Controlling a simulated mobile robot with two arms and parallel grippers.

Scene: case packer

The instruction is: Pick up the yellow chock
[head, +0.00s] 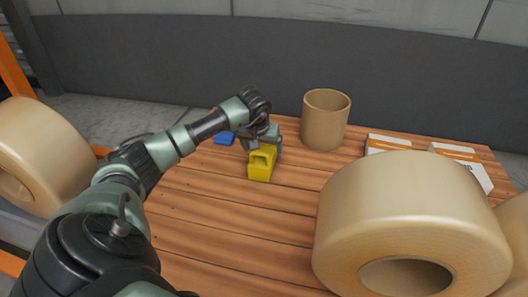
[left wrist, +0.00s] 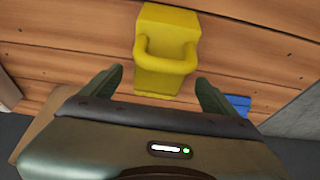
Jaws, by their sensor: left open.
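The yellow chock (head: 260,170) stands on the wooden table, left of the middle in the head view. It has a raised loop handle. In the left wrist view the chock (left wrist: 166,54) is at the top centre, its handle facing the gripper. My left gripper (head: 264,145) is at the far side of the chock, close above it. In the left wrist view the left gripper's fingers (left wrist: 160,90) are apart, one on each side of the chock's near end. Gaps show between the fingers and the chock. My right gripper is not in view.
A blue item (head: 225,138) lies left of the chock; it also shows in the left wrist view (left wrist: 238,104). A tan cylinder (head: 325,122) stands behind right. White-and-orange boxes (head: 388,144) lie at the right. A large tan roll (head: 410,205) fills the front right.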

